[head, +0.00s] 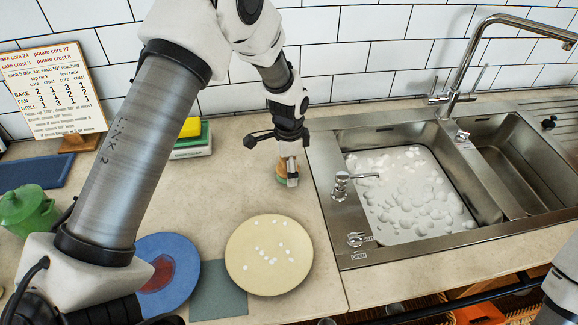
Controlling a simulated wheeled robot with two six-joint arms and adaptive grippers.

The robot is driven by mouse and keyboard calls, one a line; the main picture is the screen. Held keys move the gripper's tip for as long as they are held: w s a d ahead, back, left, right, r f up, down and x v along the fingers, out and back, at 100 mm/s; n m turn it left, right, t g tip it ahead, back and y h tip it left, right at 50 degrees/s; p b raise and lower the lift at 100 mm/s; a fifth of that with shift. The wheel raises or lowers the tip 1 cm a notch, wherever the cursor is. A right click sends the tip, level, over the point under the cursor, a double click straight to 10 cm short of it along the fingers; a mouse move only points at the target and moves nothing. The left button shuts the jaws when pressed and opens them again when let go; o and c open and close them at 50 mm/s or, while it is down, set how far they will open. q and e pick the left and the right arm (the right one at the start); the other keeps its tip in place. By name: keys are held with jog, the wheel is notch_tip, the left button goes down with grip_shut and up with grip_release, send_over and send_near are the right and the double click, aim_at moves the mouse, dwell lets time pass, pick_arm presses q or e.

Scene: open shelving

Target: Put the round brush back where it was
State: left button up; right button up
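What looks like the round brush (281,172), small with a brownish body, is at the fingers of my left gripper (289,179), above or on the counter just left of the sink. The gripper points down and a finger covers part of the brush. I cannot tell whether the fingers are closed on it or only around it, nor whether it touches the counter. Only part of my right arm shows at the lower right edge; its gripper is out of view.
A cream plate with white spots (268,255) lies in front of the gripper. Left are a blue plate (186,253), grey-green mat (219,300), green pot (25,212), recipe board (55,95) and a yellow sponge (191,127) on a green-white block. The sink (345,236) holds foamy water.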

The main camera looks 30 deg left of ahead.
pick_arm(q)
notch_tip(320, 180, up, 11)
jog(key=shift+r+b, duration=0.1)
jog(key=shift+b, duration=0.75)
jog(key=shift+r, duration=0.5)
